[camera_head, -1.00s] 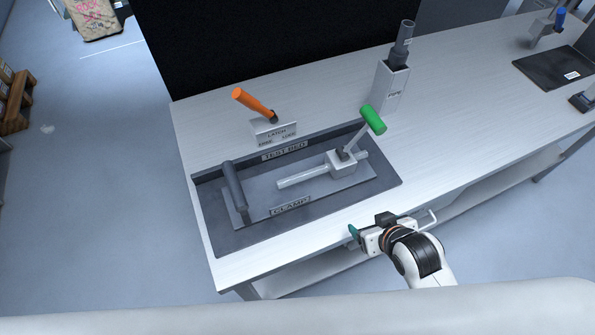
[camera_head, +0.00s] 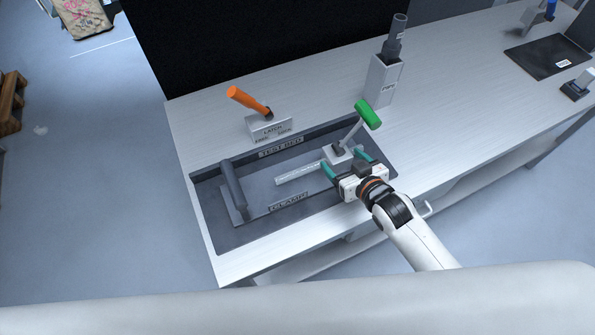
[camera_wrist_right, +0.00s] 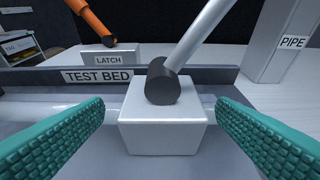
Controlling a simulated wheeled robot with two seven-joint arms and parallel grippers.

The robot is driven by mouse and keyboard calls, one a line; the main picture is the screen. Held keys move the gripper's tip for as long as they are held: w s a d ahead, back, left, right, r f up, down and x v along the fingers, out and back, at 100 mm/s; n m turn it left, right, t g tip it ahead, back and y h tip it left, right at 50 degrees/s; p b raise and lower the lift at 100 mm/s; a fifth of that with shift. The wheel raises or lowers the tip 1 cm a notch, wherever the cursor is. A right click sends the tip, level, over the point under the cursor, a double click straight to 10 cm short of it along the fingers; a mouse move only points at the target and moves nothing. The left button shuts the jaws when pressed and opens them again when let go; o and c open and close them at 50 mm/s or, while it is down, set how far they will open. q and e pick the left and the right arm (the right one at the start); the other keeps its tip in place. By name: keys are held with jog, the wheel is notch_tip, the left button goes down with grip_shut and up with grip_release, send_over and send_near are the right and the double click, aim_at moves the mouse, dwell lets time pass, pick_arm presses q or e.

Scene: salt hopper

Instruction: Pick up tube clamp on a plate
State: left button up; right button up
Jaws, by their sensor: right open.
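The tube clamp sits on a grey plate (camera_head: 265,203) in the dark test bed tray (camera_head: 225,238). The clamp has a light block (camera_head: 336,153), a lever with a green handle (camera_head: 368,114) tilted up to the right, and a pale bar (camera_head: 298,174) to the left. My right gripper (camera_head: 345,163) is open at the near side of the block. In the right wrist view its green-padded fingers (camera_wrist_right: 160,135) stand to either side of the block (camera_wrist_right: 163,125), with visible gaps. The green handle is out of that view. My left gripper is not in view.
A dark cylinder handle (camera_head: 233,186) stands at the plate's left end. A latch box (camera_head: 269,127) with an orange lever is behind the tray. A pipe holder (camera_head: 382,82) stands behind right. The table's right side holds a black pad (camera_head: 540,58).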

aim_at(333, 151)
jog(key=shift+w+a+f, duration=0.1)
jog(key=shift+w+a, duration=0.05)
jog(key=shift+w, duration=0.2)
jog(key=shift+w+a+f+p, duration=0.1)
jog(key=shift+w+f+p, duration=0.05)
jog(key=shift+w+p, duration=0.3)
jog(key=x, duration=0.3)
jog(key=shift+w+f+p, duration=0.15)
jog(key=shift+p, duration=0.15)
jog(key=shift+w+a+f, duration=0.15)
jog(key=shift+w+f, duration=0.1)
jog(key=shift+w, duration=0.1)
jog(key=c, duration=1.4)
jog(key=shift+r, duration=0.15)
jog(key=shift+c, duration=0.4)
